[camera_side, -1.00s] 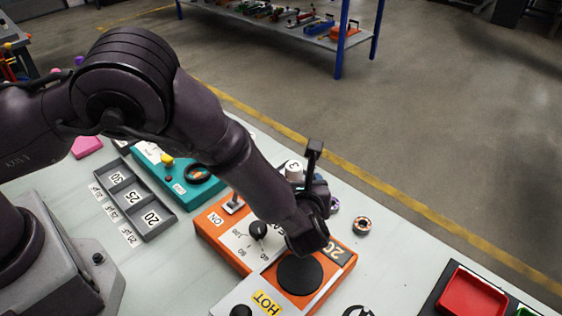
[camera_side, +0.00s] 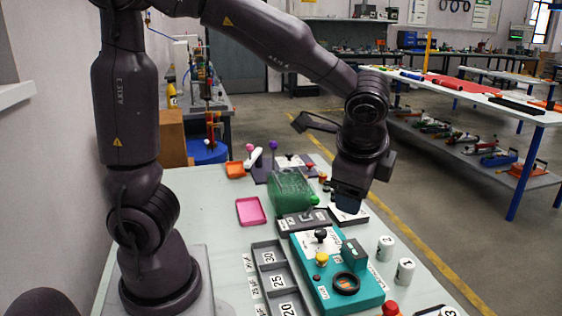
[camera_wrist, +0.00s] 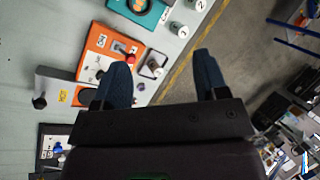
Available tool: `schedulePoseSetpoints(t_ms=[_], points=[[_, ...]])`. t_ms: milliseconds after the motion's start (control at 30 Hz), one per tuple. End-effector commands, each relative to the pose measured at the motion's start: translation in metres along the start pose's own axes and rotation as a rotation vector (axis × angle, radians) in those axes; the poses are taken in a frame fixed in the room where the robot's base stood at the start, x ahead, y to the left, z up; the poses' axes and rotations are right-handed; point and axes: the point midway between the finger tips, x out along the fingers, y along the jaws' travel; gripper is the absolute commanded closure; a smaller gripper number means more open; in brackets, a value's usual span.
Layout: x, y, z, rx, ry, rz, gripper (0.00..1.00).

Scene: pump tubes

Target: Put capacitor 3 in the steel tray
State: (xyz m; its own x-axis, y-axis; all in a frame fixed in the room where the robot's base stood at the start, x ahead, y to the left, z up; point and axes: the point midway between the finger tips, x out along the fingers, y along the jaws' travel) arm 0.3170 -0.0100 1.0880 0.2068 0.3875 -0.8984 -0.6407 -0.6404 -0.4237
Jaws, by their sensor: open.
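My gripper (camera_side: 348,194) is open and empty, raised over the far part of the table in the side view. Its two blue fingers stand wide apart in the wrist view (camera_wrist: 162,62). A white can marked 3, capacitor 3 (camera_side: 449,312), shows at the bottom right edge of the side view, cut off by the frame, beside a dark rim.
Two other white capacitors (camera_side: 385,248) (camera_side: 404,271) stand right of the teal unit (camera_side: 335,290). A grey compartment tray (camera_side: 259,262), a pink tray (camera_side: 264,211) and a green box (camera_side: 290,190) are on the table. The orange unit (camera_wrist: 97,62) shows in the wrist view.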

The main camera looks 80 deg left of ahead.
Motion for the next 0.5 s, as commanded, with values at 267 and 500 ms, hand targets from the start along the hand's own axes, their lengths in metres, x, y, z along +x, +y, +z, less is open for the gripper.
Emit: schedulePoseSetpoints(t_ms=[267, 500], points=[[-0.048, 0.027, 0.078, -0.569, 0.260, 0.179, 0.33], [-0.063, 0.048, 0.100, -0.814, 0.392, 0.259, 0.33]])
